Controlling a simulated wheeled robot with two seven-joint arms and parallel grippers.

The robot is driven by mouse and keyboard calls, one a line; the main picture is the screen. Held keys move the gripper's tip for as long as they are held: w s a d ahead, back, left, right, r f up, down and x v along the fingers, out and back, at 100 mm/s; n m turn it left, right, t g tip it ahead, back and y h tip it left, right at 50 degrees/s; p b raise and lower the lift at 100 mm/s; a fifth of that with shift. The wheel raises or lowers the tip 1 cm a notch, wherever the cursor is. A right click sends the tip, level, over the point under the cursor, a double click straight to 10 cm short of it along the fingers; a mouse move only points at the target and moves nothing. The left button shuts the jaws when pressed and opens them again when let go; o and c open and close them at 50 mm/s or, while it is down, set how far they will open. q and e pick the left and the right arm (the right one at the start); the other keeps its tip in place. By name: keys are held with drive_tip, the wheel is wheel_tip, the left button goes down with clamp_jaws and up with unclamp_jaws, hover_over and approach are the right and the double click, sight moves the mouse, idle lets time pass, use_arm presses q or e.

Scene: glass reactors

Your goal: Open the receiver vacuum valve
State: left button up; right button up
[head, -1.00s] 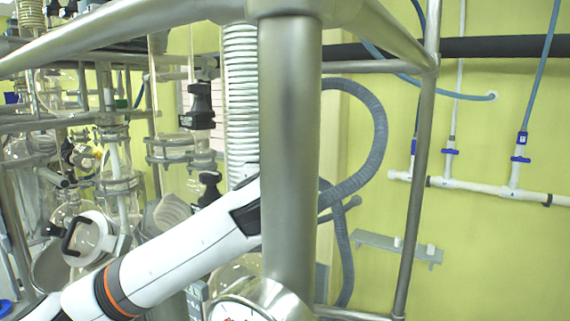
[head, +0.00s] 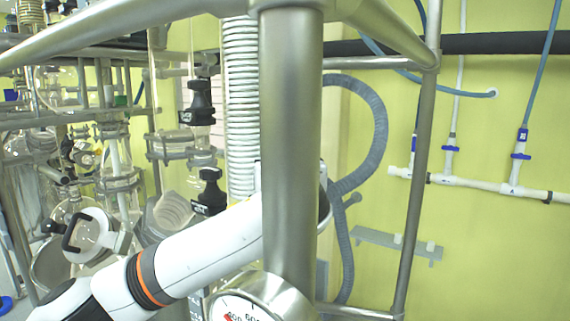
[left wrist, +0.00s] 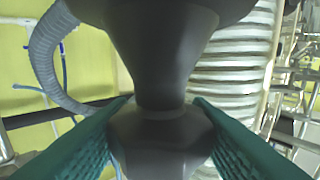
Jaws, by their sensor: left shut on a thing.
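In the left wrist view, a dark grey valve knob (left wrist: 160,140) with a narrow neck and a wide upper body fills the middle. The green ridged fingers of my left gripper (left wrist: 161,112) lie on both sides of the knob and are shut on it. In the head view, my left arm comes in from the lower left and passes behind the thick steel post, which hides the gripper and the held knob. I cannot read the valve's open or shut position. My right gripper is in neither view.
The thick steel post (head: 288,150) stands close in front of my arm. A pressure gauge (head: 245,306) sits at its foot. A white ribbed hose (head: 240,110) and a grey curved hose (head: 375,130) are nearby. Glassware and black valves (head: 200,103) crowd the left.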

use_arm(q)
drive_tip(key=n+g+y, duration=0.1)
drive_tip(key=n+y, duration=0.1)
drive_tip(key=y, duration=0.1)
drive_tip(key=n+g+y, duration=0.1)
drive_tip(key=n+y, duration=0.1)
drive_tip(key=y, duration=0.2)
drive_tip(key=shift+n, duration=0.3)
drive_tip(key=n+g+y, duration=0.4)
drive_tip(key=y, duration=0.1)
drive_tip(key=shift+n+g+y, duration=0.4)
drive_tip(key=shift+n+g, duration=0.1)
drive_tip(key=shift+g, duration=0.1)
drive_tip(key=o, duration=1)
drive_tip(key=shift+a, duration=0.1)
drive_tip(key=shift+m+t+h, duration=0.4)
drive_tip(key=shift+t, duration=0.1)
